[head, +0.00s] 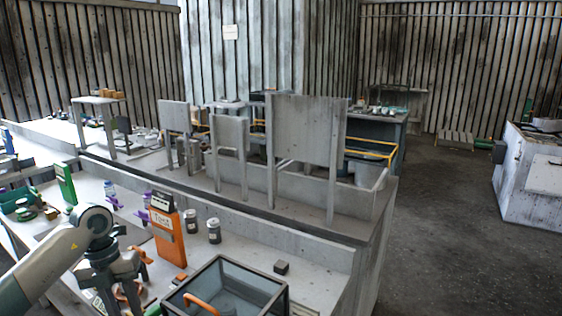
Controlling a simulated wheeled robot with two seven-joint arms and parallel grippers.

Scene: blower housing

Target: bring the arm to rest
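My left arm comes in from the lower left, and its gripper (116,284) points down over the near workbench (320,255). Its fingers are small and mixed with orange and dark parts behind and below them, so I cannot tell whether it is open, shut or holding something. My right arm and gripper do not show.
An orange upright case with a white label (166,232) stands just right of the gripper. A dark-framed clear bin (238,290) fills the front edge. Grey upright panels (305,135) stand behind the bench. The floor at right (450,240) is clear.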

